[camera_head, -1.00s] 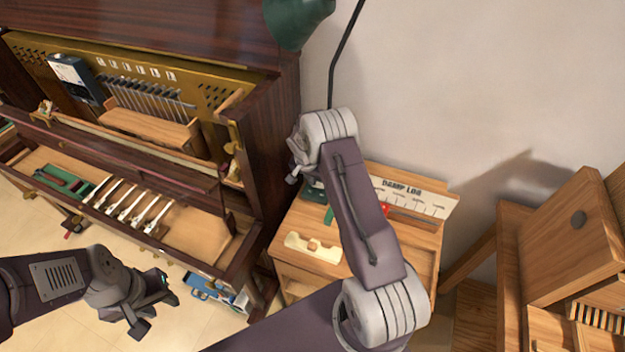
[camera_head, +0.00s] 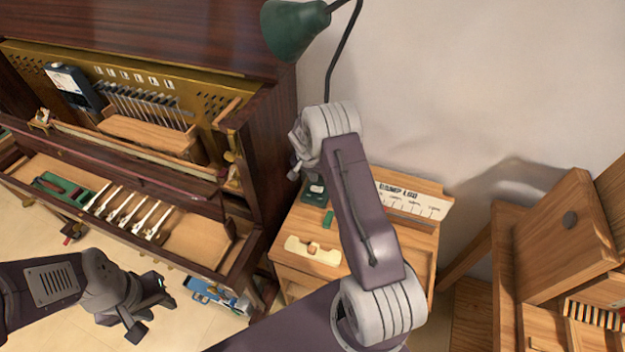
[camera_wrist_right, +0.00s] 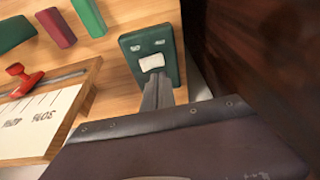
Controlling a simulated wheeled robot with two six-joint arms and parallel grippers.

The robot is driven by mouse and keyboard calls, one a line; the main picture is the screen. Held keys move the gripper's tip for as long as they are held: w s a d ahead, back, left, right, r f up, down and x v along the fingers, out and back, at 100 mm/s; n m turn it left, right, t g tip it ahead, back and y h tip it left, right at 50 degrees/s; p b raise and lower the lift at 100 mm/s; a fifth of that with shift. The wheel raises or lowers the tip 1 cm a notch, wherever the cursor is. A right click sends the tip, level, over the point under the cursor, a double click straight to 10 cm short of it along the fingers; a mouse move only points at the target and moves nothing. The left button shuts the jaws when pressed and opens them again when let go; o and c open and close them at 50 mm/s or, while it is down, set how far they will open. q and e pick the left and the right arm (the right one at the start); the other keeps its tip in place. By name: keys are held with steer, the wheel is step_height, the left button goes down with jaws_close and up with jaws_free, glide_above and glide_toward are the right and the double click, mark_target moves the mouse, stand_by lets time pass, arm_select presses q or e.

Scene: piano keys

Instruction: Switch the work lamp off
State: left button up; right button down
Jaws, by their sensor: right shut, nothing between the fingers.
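The work lamp has a green shade (camera_head: 295,30) on a thin black stem at the top of the head view. Its green base (camera_head: 316,194) stands on the small wooden table, partly hidden by my right arm. In the right wrist view the base (camera_wrist_right: 135,46) carries a white switch (camera_wrist_right: 151,62) and small pale labels. My right gripper (camera_wrist_right: 157,84) is shut and empty, its tips just below the switch; I cannot tell whether they touch it. In the head view my right gripper (camera_head: 297,165) is above the base. My left gripper (camera_head: 156,308) looks open and empty, in front of the piano.
The opened piano (camera_head: 265,160) stands close at left. The wooden table (camera_head: 300,218) also holds a cream block (camera_head: 312,250), a damp log card (camera_head: 415,203), and red and green pieces (camera_wrist_right: 56,27). A wooden cabinet (camera_head: 560,245) stands at right.

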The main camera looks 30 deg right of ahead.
arm_select(q)
steer(key=b, duration=0.1)
steer(key=f+b, duration=0.1)
steer(key=shift+a+f+b, duration=0.25)
steer(key=shift+f+b, duration=0.05)
steer(key=shift+b, duration=0.05)
arm_select(e)
steer(key=w+a+v, duration=0.1)
steer(key=v, duration=0.9)
steer(key=shift+a, duration=0.3)
arm_select(q)
steer(key=shift+d, duration=0.1)
arm_select(e)
steer(key=shift+d, duration=0.1)
